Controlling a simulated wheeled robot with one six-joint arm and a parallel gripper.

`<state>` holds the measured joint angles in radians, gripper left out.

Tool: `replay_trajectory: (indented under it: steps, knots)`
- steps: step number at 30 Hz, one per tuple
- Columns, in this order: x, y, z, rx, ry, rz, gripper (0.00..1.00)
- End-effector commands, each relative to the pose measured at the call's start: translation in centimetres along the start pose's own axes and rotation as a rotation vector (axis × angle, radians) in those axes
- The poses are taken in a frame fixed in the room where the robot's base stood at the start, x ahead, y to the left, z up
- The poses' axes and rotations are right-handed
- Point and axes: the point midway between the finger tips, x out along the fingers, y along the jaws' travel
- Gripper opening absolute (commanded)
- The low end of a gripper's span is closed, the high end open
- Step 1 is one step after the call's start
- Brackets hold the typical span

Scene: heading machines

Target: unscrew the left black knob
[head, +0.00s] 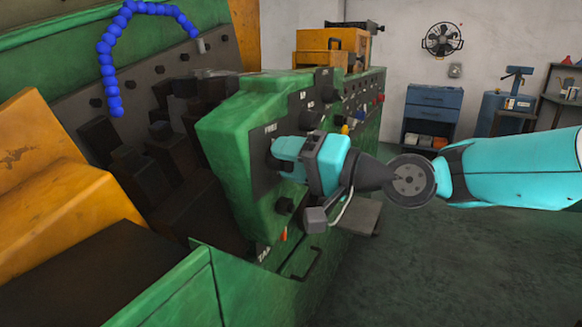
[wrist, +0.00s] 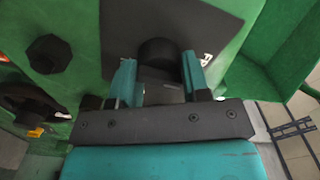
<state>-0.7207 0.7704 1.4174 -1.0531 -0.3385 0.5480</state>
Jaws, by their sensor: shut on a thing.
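The left black knob (wrist: 157,52) sits on a dark plate on the green machine's face. In the wrist view it shows between the two teal fingers of my gripper (wrist: 156,78), which is shut on it. In the head view my gripper (head: 280,158) reaches the panel from the right, below a white label, and covers most of that knob. I cannot tell from these frames whether the knob has turned or come away from the plate.
A handle (head: 307,265) sticks out below. A blue segmented hose (head: 108,60) hangs at the upper left. The grey floor (head: 450,270) at right is clear.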

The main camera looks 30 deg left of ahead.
Motion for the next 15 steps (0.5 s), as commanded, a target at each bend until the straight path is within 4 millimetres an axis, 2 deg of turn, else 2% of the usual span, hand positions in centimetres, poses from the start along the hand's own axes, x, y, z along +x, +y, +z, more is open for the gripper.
replay_trajectory:
  steps: [14,15]
  knots:
    - [0.00,0.15,0.11,-0.009,-0.003,0.003,0.19]
    - [0.00,0.14,0.11,-0.009,-0.003,0.003,0.52]
